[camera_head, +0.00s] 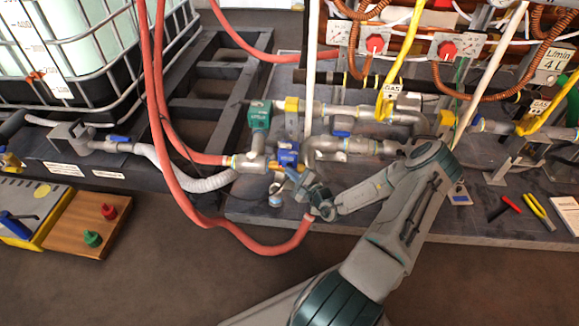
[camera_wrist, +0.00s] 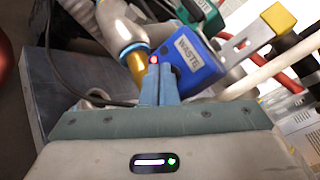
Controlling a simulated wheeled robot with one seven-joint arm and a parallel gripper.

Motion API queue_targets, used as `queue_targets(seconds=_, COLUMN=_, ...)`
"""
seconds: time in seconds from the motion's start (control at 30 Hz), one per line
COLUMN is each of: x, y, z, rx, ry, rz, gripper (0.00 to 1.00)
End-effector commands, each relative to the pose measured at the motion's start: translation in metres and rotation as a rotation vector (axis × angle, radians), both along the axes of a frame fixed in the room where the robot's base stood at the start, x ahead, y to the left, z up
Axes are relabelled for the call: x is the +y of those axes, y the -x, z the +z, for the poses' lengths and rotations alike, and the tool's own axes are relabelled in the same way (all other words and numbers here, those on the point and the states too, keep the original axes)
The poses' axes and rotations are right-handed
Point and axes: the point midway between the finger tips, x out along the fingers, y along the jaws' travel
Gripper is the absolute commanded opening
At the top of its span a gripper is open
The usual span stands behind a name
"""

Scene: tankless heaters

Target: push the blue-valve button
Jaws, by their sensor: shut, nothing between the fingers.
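The blue valve box (camera_wrist: 198,67), labelled WASTE, fills the upper middle of the wrist view. In the head view it is the small blue box (camera_head: 288,154) on the pipework. A small red round spot (camera_wrist: 154,59) shows at the left end of the box, right by my fingertips; it looks like a button or light. My gripper (camera_wrist: 161,66) is shut and empty, its blue-grey fingers reaching to the box's lower left side. In the head view my gripper (camera_head: 287,172) is just below the box. I cannot tell whether the tips touch it.
A green valve box (camera_head: 259,115) stands left of the blue one, with a grey pipe (camera_head: 345,146) to its right. Red hoses (camera_head: 190,185) loop in front on the left. Pliers (camera_head: 535,207) lie on the platform at right.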

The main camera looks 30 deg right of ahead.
Motion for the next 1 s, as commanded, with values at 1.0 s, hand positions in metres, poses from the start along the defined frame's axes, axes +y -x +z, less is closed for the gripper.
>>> queue_targets(seconds=1.0, x=0.006, y=0.009, z=0.000, rx=0.000, ry=-0.001, rz=0.000, gripper=0.00)
